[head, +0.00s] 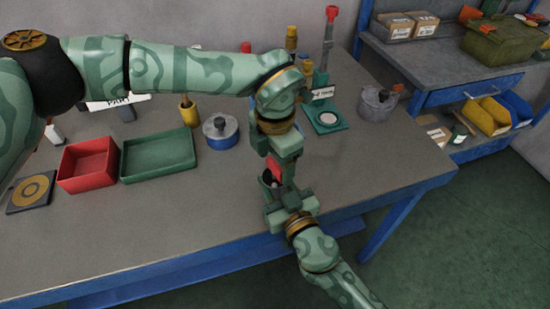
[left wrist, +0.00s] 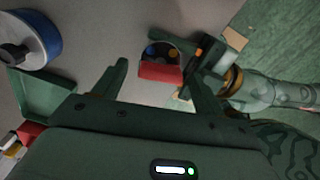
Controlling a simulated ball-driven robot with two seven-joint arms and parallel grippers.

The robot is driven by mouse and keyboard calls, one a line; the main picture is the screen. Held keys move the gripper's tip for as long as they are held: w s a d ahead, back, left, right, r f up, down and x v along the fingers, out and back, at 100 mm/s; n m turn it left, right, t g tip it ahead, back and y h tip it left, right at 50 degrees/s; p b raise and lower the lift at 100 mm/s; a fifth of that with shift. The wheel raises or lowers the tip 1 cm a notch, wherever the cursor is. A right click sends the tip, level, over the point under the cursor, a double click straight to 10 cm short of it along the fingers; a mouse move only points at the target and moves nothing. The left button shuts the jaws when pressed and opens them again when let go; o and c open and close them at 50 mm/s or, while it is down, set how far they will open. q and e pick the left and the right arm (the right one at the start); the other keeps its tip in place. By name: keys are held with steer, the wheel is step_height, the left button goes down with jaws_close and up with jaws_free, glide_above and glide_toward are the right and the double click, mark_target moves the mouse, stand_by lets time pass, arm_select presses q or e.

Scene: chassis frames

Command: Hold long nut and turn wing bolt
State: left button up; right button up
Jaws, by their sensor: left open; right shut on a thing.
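A red piece (head: 274,166) shows between my two grippers over the table's front right part. In the left wrist view it is a red block (left wrist: 160,71) with a dark round part (left wrist: 161,52) behind it, bearing blue and yellow spots. These seem to be the wing bolt and long nut, but I cannot tell them apart surely. My left gripper (head: 276,160) is above, with its open fingers on either side of the red piece, apparently apart from it. My right gripper (head: 272,184) is below, shut on the dark part; its grip is partly hidden.
A red tray (head: 63,184) and a green tray (head: 127,180) stand on the left. A green stand (head: 341,125) and a grey pot (head: 377,107) are at the back right. The right front table top is clear.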

mark_target(275, 164)
steer(key=shift+s+f, duration=0.1)
steer(key=shift+f, duration=0.05)
arm_select(q)
step_height(275, 164, up, 12)
stand_by(0.3)
arm_select(e)
steer(key=o, duration=1.2)
steer(key=shift+o, duration=0.2)
